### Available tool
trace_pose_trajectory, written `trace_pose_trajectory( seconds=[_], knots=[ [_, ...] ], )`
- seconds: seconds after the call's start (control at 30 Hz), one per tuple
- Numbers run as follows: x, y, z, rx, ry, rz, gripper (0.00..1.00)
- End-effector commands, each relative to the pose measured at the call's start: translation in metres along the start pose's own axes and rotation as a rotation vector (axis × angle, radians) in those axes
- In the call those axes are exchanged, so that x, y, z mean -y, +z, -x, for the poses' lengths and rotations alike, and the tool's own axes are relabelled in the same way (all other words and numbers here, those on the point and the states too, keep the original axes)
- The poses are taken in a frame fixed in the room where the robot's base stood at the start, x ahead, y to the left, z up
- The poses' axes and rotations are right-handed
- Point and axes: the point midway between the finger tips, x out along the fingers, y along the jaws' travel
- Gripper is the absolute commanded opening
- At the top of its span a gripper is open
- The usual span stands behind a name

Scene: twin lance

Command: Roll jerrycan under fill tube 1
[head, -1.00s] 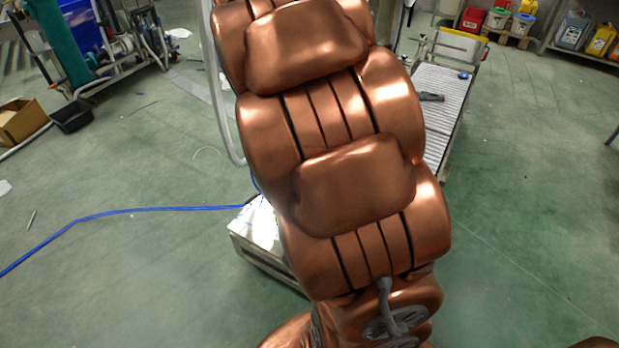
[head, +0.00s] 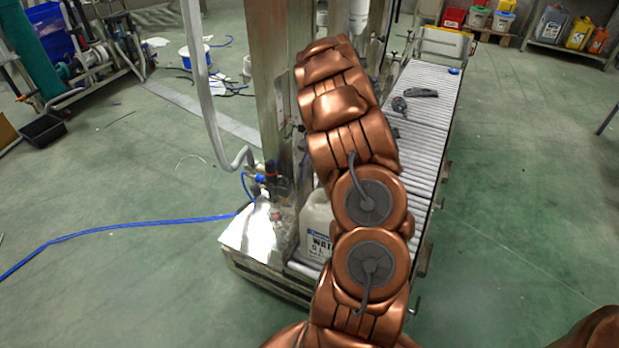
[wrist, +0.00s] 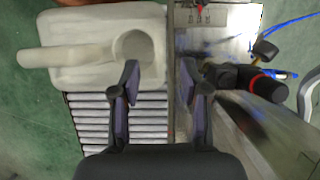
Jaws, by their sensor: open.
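A white jerrycan (head: 316,228) with a printed label stands on the roller conveyor beside the steel machine column, partly hidden by my arm in the head view. In the wrist view the jerrycan (wrist: 90,68) fills the upper left, with its handle to the left and its round neck at the right. My gripper (wrist: 163,85) is open and empty. Its left finger overlaps the jerrycan's neck-side edge in the picture; its right finger is over the steel edge. Contact cannot be told. My gripper is hidden in the head view. I cannot make out which part is fill tube 1.
The roller conveyor (head: 425,125) runs back to the right, with dark tools (head: 421,92) lying on it. The steel column (head: 272,80) and a grey hose (head: 200,80) stand left. A blue hose (head: 130,224) crosses the floor.

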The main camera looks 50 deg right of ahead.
Motion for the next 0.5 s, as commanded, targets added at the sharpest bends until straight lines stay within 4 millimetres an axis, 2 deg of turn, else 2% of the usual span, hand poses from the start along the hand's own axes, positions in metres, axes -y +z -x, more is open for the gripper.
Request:
trace_pose_trajectory(
  seconds=[0.1,0.27,0.5],
  knots=[
    [-0.003,-0.008,-0.006,0.007,-0.011,-0.012,0.45],
    [-0.004,-0.009,-0.017,0.010,-0.012,-0.016,0.45],
    [-0.004,-0.008,-0.049,0.011,-0.010,-0.017,0.45]
  ],
)
